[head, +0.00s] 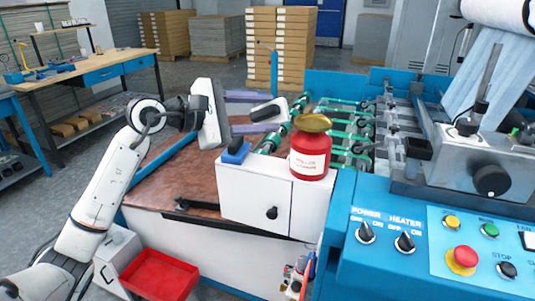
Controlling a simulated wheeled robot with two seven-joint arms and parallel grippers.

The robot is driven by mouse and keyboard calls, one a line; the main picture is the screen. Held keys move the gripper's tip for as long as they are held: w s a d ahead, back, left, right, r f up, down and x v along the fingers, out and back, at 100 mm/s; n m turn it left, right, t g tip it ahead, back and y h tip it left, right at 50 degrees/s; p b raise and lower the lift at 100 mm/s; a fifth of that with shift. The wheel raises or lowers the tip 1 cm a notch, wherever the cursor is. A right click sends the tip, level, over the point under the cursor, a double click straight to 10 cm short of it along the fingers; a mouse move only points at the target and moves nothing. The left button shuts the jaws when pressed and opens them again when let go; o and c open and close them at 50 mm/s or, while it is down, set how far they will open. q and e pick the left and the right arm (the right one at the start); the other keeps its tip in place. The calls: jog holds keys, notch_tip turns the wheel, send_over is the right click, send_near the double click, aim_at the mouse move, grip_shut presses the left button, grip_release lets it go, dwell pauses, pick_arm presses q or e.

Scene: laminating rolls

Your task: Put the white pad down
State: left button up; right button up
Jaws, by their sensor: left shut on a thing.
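My left gripper (262,112) reaches in from the left over the brown board of the machine. Its two pale fingers point right, shut on a small pad with a white edge and a dark face, the white pad (267,110). The pad is held in the air, left of the green rollers, and the fingers partly hide it. A blue block with a dark part (236,152) stands on the white housing below the gripper. My right gripper is not in view.
A red can with a gold lid (311,158) stands on the white housing (250,195). Green rollers (350,135) lie behind it. The blue control panel (430,250) fills the lower right. A red tray (160,277) is at lower left. The brown board (175,182) has bare room.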

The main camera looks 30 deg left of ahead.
pick_arm(q)
notch_tip(320, 180, down, 8)
dwell(0.4)
jog(key=shift+f, duration=0.2)
jog(key=o, duration=1.5)
jog(key=shift+r, duration=0.1)
